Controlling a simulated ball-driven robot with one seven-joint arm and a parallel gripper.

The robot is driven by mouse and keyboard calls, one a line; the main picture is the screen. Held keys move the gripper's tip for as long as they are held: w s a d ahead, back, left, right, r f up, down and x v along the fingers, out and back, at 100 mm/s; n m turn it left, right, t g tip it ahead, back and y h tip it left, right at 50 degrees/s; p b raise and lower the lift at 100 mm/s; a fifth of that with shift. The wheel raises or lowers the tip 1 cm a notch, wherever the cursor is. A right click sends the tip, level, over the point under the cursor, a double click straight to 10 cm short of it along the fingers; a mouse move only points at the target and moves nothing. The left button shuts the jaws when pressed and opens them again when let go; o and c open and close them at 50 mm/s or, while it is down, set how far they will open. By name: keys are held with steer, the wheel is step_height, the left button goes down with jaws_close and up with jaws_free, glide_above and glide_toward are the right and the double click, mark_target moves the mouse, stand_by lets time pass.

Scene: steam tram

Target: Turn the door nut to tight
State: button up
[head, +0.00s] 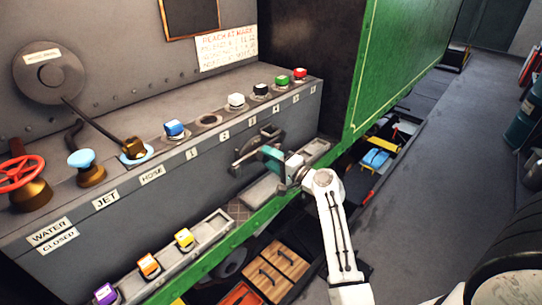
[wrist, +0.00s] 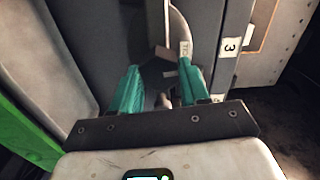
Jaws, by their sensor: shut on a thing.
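The door nut is a dark metal fitting (head: 243,158) on the grey front panel, below the row of coloured knobs. My gripper (head: 268,156) reaches it from the right, its teal fingers against the fitting. In the wrist view the two teal fingers (wrist: 159,72) stand on either side of a small dark piece of the door nut (wrist: 165,98), and I am shut on it. A pale label (wrist: 185,50) with partly legible letters is beside the right fingertip. The fingers hide much of the nut, so its exact angle is unclear.
Several coloured knobs, including a blue one (head: 174,129), line the ledge above. A red wheel (head: 22,174) is at far left. A tray (head: 212,226) with small coloured blocks lies below. A green panel (head: 405,60) stands close at right.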

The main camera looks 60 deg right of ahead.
steer(key=shift+m, duration=0.6)
steer(key=o, duration=1.1)
steer(key=shift+c, duration=0.2)
steer(key=b+v, duration=0.2)
steer(key=v, duration=0.9)
steer(key=shift+w, duration=0.1)
